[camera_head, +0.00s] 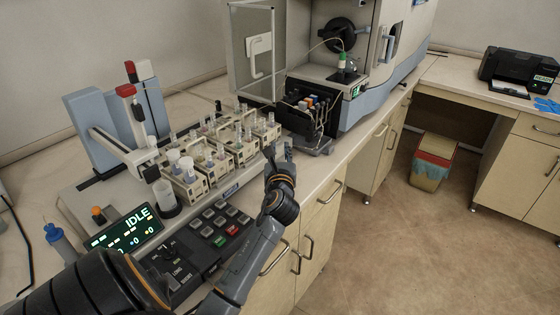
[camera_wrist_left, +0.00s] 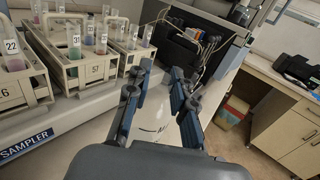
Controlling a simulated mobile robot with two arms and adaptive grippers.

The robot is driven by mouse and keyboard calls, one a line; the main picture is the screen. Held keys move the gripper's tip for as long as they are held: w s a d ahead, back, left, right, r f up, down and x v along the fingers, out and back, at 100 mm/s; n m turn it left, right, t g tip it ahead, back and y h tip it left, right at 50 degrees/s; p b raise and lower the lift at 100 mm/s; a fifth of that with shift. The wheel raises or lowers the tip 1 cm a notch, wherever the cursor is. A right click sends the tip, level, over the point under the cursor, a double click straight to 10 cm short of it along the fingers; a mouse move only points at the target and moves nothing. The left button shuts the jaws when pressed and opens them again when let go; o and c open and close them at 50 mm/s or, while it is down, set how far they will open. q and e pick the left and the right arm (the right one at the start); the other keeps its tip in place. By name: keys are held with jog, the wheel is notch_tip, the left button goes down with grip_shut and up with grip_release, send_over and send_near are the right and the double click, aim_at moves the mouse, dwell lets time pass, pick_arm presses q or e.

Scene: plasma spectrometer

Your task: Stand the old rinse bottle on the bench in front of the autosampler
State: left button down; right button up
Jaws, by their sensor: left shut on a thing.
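My left gripper (camera_head: 279,153) is over the strip of bench in front of the autosampler, near its right end. The autosampler (camera_head: 130,182) has a lit IDLE display and racks of tubes. A clear cylinder (camera_head: 167,197) with a dark base stands at its front; I cannot tell whether it is the old rinse bottle. My right gripper is not in view.
The tube racks (camera_head: 235,148) sit close to my left gripper. A black pump unit (camera_head: 308,125) with tubing stands beyond it, before the spectrometer (camera_head: 380,85). Clear bench shows right of the gripper.

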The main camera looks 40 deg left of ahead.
aim_at(280, 159)
pick_arm(q)
jog(key=shift+f, duration=1.55)
jog(key=shift+f, duration=0.15)
jog(key=c, duration=1.1)
grip_release()
jog(key=shift+c, duration=0.2)
jog(key=b+v, duration=0.1)
jog(key=v, duration=1.1)
jog(key=shift+r, duration=0.2)
